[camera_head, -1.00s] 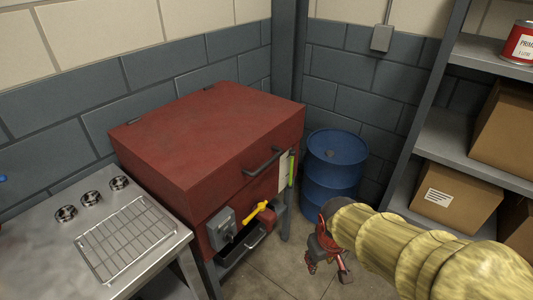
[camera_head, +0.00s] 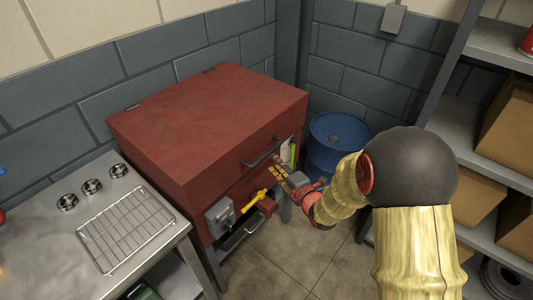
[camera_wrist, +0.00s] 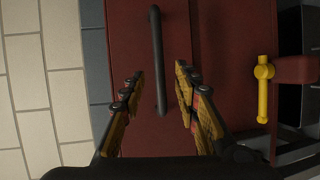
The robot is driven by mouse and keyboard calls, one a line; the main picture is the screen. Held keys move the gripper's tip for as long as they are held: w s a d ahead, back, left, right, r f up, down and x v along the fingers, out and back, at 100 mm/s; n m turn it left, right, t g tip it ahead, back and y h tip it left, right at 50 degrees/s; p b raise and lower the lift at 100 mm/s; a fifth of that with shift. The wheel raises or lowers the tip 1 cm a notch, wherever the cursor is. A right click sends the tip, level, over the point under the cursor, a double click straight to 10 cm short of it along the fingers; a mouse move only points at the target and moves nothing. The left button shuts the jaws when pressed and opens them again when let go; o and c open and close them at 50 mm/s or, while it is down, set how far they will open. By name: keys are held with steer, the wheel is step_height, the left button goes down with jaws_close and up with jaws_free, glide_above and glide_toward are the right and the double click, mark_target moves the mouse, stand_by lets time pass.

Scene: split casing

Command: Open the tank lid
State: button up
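The tank is a red box on legs; its lid (camera_head: 200,115) is down, with a dark bar handle (camera_head: 262,153) on its front. The handle (camera_wrist: 156,50) also shows in the wrist view, running lengthwise and lined up with the gap between my fingers. My gripper (camera_head: 279,172) is open, with yellow-padded fingers, just below and right of the handle in the head view. In the wrist view my gripper (camera_wrist: 160,82) has nothing between its pads that I can see closed on. I cannot tell how far the fingertips are from the bar.
A yellow valve lever (camera_head: 254,200) and a grey switch box (camera_head: 220,215) sit on the tank front below the handle. A blue drum (camera_head: 335,140) stands right of the tank. A steel bench with a wire rack (camera_head: 127,230) is at left, shelves (camera_head: 470,130) at right.

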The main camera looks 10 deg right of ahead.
mark_target(268, 155)
steer(key=b+x, duration=0.1)
steer(key=x, duration=0.7)
steer(key=shift+d+b, duration=0.1)
steer(key=shift+b, duration=0.2)
steer(key=shift+c, duration=1)
jaws_close()
